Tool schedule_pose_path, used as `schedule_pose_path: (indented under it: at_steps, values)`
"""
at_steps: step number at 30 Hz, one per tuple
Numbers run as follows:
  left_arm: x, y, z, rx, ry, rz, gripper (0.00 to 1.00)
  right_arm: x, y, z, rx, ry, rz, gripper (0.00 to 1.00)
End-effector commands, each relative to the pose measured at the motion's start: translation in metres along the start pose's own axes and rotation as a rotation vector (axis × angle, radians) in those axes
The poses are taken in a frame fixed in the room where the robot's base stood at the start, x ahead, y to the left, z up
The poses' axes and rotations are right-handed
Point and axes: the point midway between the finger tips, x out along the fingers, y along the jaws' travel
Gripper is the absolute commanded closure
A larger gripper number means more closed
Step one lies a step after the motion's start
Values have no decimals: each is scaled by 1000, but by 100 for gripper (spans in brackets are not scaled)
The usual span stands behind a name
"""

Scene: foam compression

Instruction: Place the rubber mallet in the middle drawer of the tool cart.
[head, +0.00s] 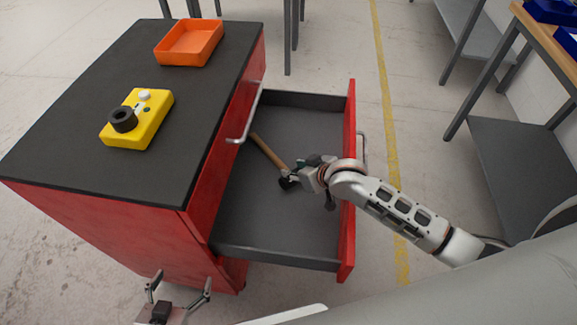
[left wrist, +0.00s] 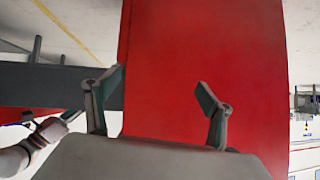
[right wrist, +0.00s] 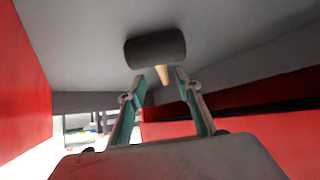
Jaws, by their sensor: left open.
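The rubber mallet, with a tan wooden handle (head: 268,150) and a dark head (right wrist: 155,48), lies inside an open drawer (head: 270,214) of the red tool cart (head: 150,232). This drawer is pulled out below a closed upper one. My right gripper (head: 298,173) reaches over the drawer front beside the mallet head, partly hiding it. In the right wrist view its fingers (right wrist: 162,80) are apart, with the mallet beyond their tips. My left gripper (head: 180,285) is open and empty by the cart's lower side; its fingers (left wrist: 160,85) face a red panel in the left wrist view.
An orange tray (head: 190,43) and a yellow block with a black knob (head: 137,118) stand on the cart's dark top. Grey tables and shelves (head: 525,165) stand at the right. Floor with a yellow line (head: 388,85) is clear between.

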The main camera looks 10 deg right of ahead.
Motion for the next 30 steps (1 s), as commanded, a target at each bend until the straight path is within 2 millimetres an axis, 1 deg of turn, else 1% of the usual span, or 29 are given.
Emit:
schedule_pose_path:
  at_steps: [1, 3, 6, 9, 13, 20, 30]
  values:
    - [-2, 0, -2, -2, -2, 2, 18, -13, 1, -3, -2, 2, 1, 66]
    - [-3, 2, -1, -5, -7, 5, 18, -24, 0, -2, -2, 1, 0, 66]
    - [-5, 3, -1, -10, -8, 7, 18, -36, 0, -1, -1, 0, 0, 66]
    - [-6, 4, 0, -14, -9, 8, 18, -44, 0, 0, 0, -1, 0, 66]
    - [-6, 4, 2, -15, -13, 10, 18, -48, 0, 0, 0, 0, -1, 66]
    - [-6, 5, 3, -15, -16, 10, 18, -47, 0, 1, 0, -1, 0, 66]
    - [-7, 4, -1, -15, -10, 9, 18, -47, 0, 1, 0, -1, -1, 66]
